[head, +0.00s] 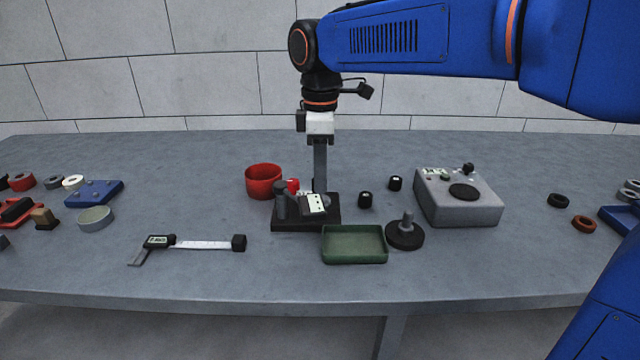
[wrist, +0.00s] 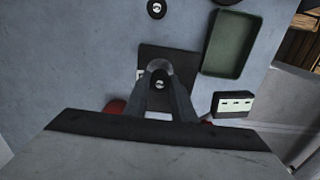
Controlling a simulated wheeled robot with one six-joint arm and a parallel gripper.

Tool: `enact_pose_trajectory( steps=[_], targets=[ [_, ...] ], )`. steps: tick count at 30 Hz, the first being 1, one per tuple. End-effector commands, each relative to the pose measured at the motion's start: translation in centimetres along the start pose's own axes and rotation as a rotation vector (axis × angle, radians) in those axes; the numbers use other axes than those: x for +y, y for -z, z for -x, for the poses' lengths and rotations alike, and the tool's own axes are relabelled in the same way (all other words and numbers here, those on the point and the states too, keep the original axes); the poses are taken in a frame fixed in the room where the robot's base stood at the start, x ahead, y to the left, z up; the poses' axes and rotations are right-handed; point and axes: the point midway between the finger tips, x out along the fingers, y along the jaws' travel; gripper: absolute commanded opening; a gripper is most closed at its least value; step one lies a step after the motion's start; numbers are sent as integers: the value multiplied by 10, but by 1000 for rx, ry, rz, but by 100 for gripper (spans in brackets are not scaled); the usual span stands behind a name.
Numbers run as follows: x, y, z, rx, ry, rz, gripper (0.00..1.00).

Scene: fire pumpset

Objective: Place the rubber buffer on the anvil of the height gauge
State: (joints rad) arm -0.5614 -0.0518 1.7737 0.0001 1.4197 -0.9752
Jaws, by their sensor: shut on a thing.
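My gripper (head: 320,186) points straight down over the height gauge (head: 290,224), which has a dark base, a post and a white display head. In the wrist view my gripper (wrist: 160,82) is shut on a small black rubber buffer (wrist: 160,76) with a pale spot on top. The round grey anvil (wrist: 158,65) shows just around and behind the buffer, on the dark base plate. I cannot tell whether the buffer touches the anvil. In the head view the display head and fingers hide the buffer.
Two similar black cylinders (head: 366,199) (head: 395,183) stand right of the gauge. A red bowl (head: 263,182) is behind left. A green tray (head: 355,258) and a black disc with a knob (head: 404,236) are in front right. A grey instrument (head: 458,200) stands further right. A caliper (head: 195,244) lies left.

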Motion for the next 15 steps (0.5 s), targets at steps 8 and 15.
enact_pose_trajectory(
  steps=[8,15],
  targets=[
    [0,0,-22,0,0,0,2],
    [0,0,-24,0,0,0,2]
  ],
)
